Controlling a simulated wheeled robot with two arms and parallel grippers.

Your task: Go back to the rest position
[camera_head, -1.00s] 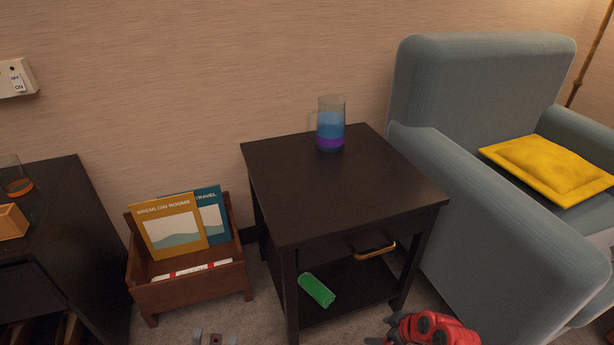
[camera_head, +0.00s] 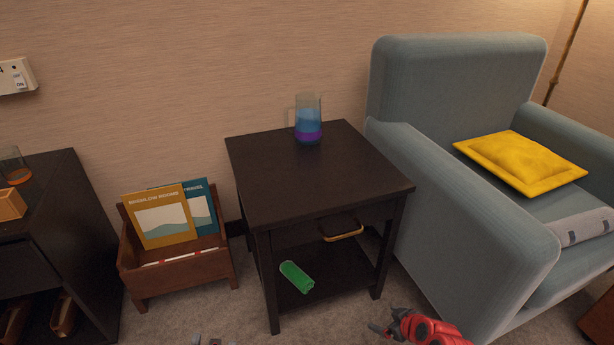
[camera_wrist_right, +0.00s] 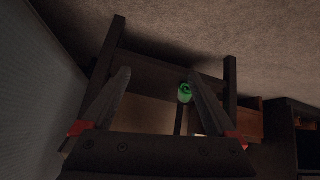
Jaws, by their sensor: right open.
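My right gripper (camera_head: 378,329) is low in front of the side table, near its right front leg, at the bottom of the head view. In the right wrist view its two fingers (camera_wrist_right: 157,88) are spread with nothing held between them. The green cylinder (camera_head: 296,277) lies on the table's lower shelf. It also shows beyond the fingers in the wrist view (camera_wrist_right: 185,92), apart from them. Small grey tips at the bottom edge of the head view seem to be my left gripper (camera_head: 214,341); most of it is cut off.
A blue armchair (camera_head: 450,80) with a yellow cushion (camera_head: 520,160) stands close at right. A wooden magazine rack (camera_head: 180,270) and a dark cabinet (camera_head: 50,240) are at left.

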